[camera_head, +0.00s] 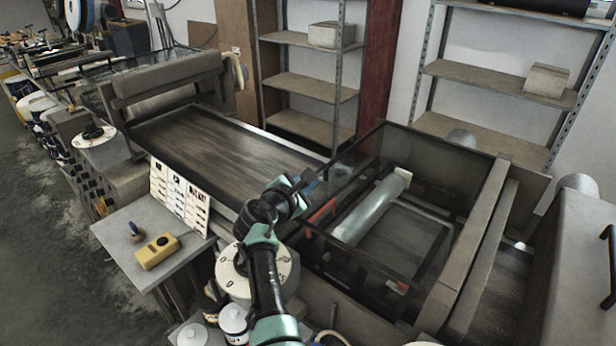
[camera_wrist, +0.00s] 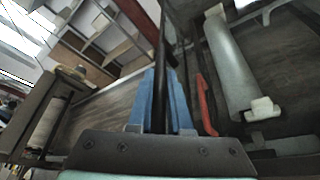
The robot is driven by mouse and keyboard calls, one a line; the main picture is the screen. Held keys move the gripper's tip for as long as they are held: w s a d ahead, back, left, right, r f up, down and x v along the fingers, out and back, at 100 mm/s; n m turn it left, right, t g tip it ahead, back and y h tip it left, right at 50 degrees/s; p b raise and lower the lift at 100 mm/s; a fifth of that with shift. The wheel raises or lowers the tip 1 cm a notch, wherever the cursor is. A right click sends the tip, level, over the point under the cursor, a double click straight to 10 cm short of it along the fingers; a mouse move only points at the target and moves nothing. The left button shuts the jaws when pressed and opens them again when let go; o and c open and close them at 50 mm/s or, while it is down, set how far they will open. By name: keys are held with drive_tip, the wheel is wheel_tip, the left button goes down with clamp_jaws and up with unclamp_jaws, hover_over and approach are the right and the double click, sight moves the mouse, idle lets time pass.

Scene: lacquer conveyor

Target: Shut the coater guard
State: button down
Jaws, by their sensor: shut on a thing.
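The coater guard (camera_head: 455,237) is a dark-framed box with clear panels around the coater at the right of the conveyor. Its pale roller (camera_head: 370,207) shows through the panels, and also in the wrist view (camera_wrist: 228,62). My gripper (camera_head: 309,184) is at the guard's left side, near the conveyor belt. In the wrist view its blue fingers (camera_wrist: 161,98) are closed on a thin dark bar (camera_wrist: 162,60), which looks like an edge of the guard frame. A red strip (camera_head: 322,213) is just beside the gripper and also shows in the wrist view (camera_wrist: 207,104). I cannot tell how far the guard stands open.
The brown conveyor belt (camera_head: 225,148) runs to the back left. A small table (camera_head: 118,232) with a yellow control box (camera_head: 158,251) and a sample card stand (camera_head: 180,197) is left of my arm. White cans (camera_head: 233,322) stand low in front. Shelves (camera_head: 310,86) line the back wall.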

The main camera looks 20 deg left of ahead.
drive_tip(key=shift+s+f, duration=0.2)
drive_tip(key=shift+f, duration=0.65)
drive_tip(key=c, duration=0.8)
unclamp_jaws()
drive_tip(key=shift+c, duration=0.2)
drive_tip(key=shift+s, duration=0.15)
drive_tip(key=r+v, duration=0.1)
drive_tip(key=v, duration=1.1)
drive_tip(key=shift+s, duration=0.2)
drive_tip(key=shift+a+r, duration=0.15)
